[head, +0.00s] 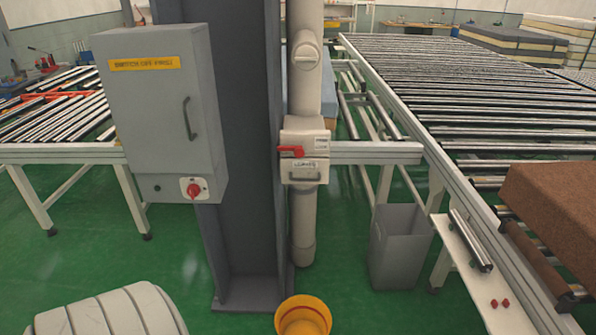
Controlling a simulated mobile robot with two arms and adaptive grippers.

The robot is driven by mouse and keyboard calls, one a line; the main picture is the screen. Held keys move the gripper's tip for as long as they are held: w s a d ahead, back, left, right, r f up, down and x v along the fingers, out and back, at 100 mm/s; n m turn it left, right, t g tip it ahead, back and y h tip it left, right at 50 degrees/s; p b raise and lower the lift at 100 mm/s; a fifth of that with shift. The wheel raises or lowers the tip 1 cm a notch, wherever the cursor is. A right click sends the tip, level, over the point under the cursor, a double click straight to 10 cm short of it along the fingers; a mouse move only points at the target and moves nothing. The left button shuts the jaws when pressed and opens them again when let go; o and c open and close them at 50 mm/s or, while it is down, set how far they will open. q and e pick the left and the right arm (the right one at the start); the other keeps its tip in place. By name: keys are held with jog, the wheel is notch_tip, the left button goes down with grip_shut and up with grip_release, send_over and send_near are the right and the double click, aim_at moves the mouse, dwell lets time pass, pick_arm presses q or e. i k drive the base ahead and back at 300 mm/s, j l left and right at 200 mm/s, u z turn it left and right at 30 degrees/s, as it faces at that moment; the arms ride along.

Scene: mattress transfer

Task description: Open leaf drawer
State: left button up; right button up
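The leaf drawer (304,172) is a small pale box front with a label that seems to read "LEAVES" and a grey handle. It sits on a vertical pale pipe (304,226) beside a grey steel column. It looks shut, with its front in line below the upper housing (305,136). A red lever (290,151) lies roughly level just above the drawer front. Neither of my grippers is in view, and nothing touches the drawer.
A grey switch cabinet (160,115) hangs left of the column. A yellow bucket (303,318) stands below the pipe. A grey bin (398,247) and roller conveyor (455,85) are at right. A pale ribbed object (115,312) fills the bottom left. Green floor is clear between them.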

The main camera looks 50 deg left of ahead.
aim_at(310, 170)
jog(key=u, duration=1.35)
